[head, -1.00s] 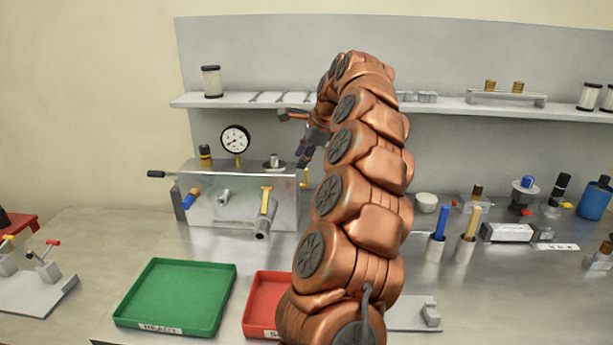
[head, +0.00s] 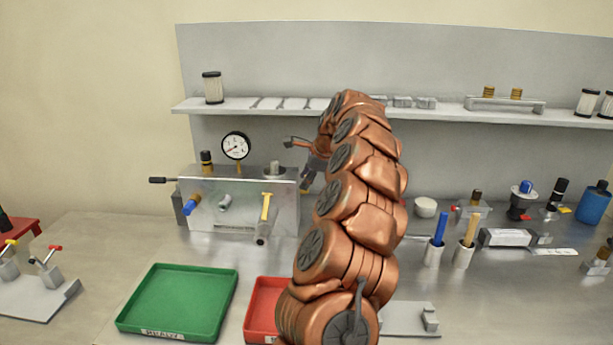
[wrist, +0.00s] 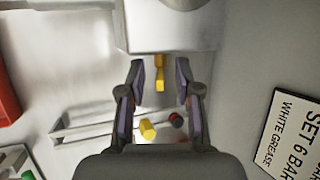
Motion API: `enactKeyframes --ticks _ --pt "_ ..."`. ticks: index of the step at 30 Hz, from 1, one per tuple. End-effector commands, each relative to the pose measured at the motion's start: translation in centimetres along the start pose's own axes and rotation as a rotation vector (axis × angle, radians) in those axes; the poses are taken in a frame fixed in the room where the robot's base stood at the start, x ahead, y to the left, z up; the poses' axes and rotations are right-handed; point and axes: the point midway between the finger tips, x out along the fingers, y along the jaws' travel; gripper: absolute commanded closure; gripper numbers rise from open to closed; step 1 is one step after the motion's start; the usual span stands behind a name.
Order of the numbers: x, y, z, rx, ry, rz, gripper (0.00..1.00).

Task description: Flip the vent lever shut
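The metal valve block (head: 236,210) stands on the bench below the shelf. A yellow lever (wrist: 160,80) sticks out from a grey block face (wrist: 165,28) in the wrist view; I cannot tell for sure that it is the vent lever. My gripper (wrist: 159,78) is open, with its two fingertips on either side of this lever and a gap visible on both sides. In the head view my gripper (head: 312,176) is at the block's right end, mostly hidden by my arm.
A pressure gauge (head: 236,146) and a black-capped post (head: 206,160) rise from the block. The shelf (head: 400,110) runs above it. A green tray (head: 178,302) and a red tray (head: 262,310) lie in front. A label card (wrist: 288,135) shows at right in the wrist view.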

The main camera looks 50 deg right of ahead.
Motion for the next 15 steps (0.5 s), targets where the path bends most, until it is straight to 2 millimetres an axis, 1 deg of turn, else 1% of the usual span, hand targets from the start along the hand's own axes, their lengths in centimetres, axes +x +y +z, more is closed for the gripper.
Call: enactKeyframes --ticks 3,9,15 --pt "0.38 -0.05 0.01 0.000 0.000 -0.002 0.67" --pt "0.39 -0.06 0.01 -0.001 0.000 -0.003 0.68" --pt "0.38 -0.05 0.01 -0.001 0.000 -0.003 0.89"
